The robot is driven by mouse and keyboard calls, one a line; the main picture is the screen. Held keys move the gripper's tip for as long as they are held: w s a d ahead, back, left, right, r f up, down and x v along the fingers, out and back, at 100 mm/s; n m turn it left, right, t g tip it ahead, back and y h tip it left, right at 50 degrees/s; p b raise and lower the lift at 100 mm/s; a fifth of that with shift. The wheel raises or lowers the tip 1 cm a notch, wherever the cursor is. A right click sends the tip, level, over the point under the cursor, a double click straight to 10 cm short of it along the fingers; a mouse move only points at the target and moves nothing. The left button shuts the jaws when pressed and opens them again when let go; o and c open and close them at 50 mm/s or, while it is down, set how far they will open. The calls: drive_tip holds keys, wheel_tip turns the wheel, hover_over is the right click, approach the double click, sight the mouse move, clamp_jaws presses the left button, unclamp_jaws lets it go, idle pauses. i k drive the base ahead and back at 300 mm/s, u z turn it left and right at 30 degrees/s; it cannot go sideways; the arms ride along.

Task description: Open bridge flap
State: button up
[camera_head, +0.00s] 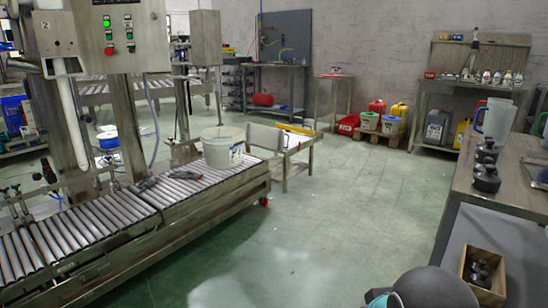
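A roller conveyor (115,212) runs from the lower left to the middle left, below the filling machine. A white bucket (221,152) stands on its far end. A plain grey panel (264,138) stands upright just beyond the bucket, beside a small bench (298,148); I cannot tell for sure whether it is the bridge flap. A small dark grey object (147,183) lies across the rollers, too small to make out. A rounded dark grey part with a teal edge at the bottom right looks like my arm. My gripper is not in view.
A control box (108,38) with a lit green lamp hangs above the conveyor. A workbench (498,180) with dark fittings and jugs stands at the right, a wooden box (483,275) below it. Coloured cans (385,118) stand by the back wall. The green floor (330,215) between is clear.

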sight(264, 136)
drive_tip(key=u, duration=0.05)
drive_tip(key=i, duration=4.15)
drive_tip(key=z, duration=0.2)
